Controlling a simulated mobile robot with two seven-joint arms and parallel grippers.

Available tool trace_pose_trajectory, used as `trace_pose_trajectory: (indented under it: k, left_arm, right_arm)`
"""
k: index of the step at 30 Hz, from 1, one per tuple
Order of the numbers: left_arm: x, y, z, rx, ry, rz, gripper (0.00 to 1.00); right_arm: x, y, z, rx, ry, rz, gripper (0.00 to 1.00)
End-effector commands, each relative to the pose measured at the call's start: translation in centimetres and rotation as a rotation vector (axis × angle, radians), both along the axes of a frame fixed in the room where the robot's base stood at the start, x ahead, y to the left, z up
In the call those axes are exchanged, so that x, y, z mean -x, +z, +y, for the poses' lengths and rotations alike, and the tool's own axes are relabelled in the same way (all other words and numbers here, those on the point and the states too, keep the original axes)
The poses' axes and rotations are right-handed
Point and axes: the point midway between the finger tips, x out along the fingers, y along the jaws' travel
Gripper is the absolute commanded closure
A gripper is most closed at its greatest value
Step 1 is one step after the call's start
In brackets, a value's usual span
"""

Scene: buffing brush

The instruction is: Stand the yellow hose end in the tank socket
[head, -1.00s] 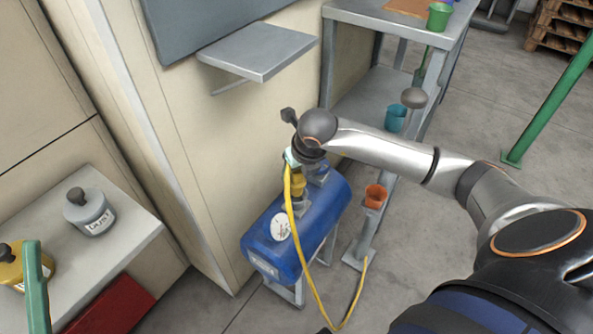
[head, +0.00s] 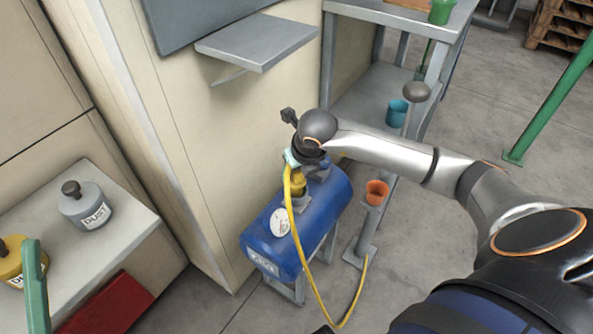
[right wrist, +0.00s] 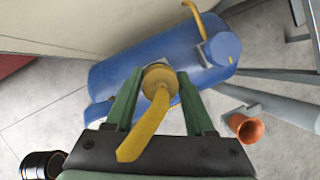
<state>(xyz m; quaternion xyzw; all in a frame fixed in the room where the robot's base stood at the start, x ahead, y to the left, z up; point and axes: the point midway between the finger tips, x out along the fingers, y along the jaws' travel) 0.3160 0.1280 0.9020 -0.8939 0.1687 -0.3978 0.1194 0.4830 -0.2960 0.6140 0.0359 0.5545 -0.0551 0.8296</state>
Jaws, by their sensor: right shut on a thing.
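My right gripper (head: 296,172) is shut on the yellow hose end (head: 298,184), over the top of the blue tank (head: 275,232). The right wrist view shows the round yellow hose end (right wrist: 158,76) between the green fingers, with the blue tank (right wrist: 120,58) beyond. The hose end looks upright in the head view, at a grey fitting (head: 301,204) on the tank top. I cannot tell whether it is seated in the socket, because its lower end is hidden. The yellow hose (head: 310,275) loops down to the floor.
An orange cup (head: 377,190) tops a grey post right of the tank. A wall shelf (head: 258,42) is above left. A grey bench (head: 375,95) stands behind. A dust jar (head: 86,205) sits on the left counter. Open floor lies right.

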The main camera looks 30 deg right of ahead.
Motion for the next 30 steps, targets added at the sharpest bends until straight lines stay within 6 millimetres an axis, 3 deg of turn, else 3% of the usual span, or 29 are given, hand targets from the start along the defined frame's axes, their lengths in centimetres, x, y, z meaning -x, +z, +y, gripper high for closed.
trace_pose_trajectory:
  k: [22,23,30]
  left_arm:
    - [0.0,-1.4,0.0,0.0,0.0,0.001,0.5]
    - [0.0,-1.4,0.0,0.0,0.0,0.001,0.5]
    - [0.0,-1.4,0.0,0.0,0.0,0.001,0.5]
  right_arm:
    - [0.0,-1.5,0.0,0.0,0.0,-0.001,1.0]
    - [0.0,-1.5,0.0,0.0,0.0,-0.001,0.44]
    - [0.0,-1.5,0.0,0.0,0.0,-0.001,0.17]
